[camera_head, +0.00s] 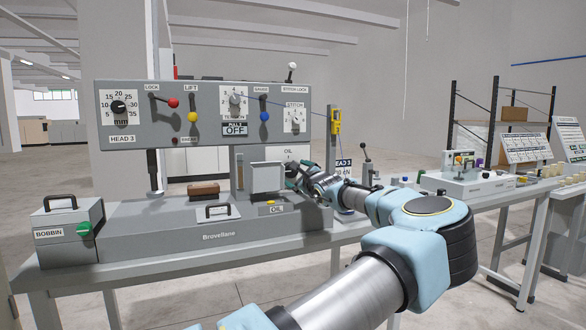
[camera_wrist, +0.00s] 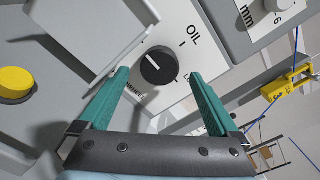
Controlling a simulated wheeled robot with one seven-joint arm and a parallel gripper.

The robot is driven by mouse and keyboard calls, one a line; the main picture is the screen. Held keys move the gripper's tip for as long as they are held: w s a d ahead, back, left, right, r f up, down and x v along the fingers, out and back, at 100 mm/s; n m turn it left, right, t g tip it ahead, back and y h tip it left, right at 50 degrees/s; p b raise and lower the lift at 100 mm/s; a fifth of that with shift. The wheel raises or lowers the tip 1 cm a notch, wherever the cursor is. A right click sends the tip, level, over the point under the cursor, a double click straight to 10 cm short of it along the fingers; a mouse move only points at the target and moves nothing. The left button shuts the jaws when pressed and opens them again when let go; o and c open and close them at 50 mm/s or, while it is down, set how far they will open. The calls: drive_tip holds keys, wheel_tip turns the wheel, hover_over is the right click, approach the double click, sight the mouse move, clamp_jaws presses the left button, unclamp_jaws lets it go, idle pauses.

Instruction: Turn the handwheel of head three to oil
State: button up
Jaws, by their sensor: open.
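Head 3 (camera_head: 130,200) is a grey machine with its name on the front panel. In the wrist view, a round black knob (camera_wrist: 158,66) with a white pointer line sits on a white dial plate (camera_wrist: 182,25) lettered OIL. The line runs toward the picture's upper left, away from the OIL lettering. My gripper (camera_wrist: 159,75) is open, its two teal fingers pointing at the dial with the knob showing between their tips. Contact cannot be told. In the head view my gripper (camera_head: 291,178) is at the machine's right end, below the OIL plate (camera_head: 289,153); the knob is hidden there.
A grey cover (camera_head: 266,178) stands just left of my gripper, and a yellow OIL button (camera_head: 270,201) is below it. A yellow thread part (camera_head: 335,121) hangs right of the panel. A grey bobbin box (camera_head: 68,230) sits at the left end. More equipment stands on the right-hand tables.

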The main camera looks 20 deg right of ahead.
sight(290, 170)
drive_tip(key=shift+w+a+p, duration=0.2)
drive_tip(key=shift+w+p, duration=0.2)
drive_tip(key=shift+w, duration=0.95)
drive_tip(key=shift+c, duration=0.2)
drive_tip(key=c, duration=1.3)
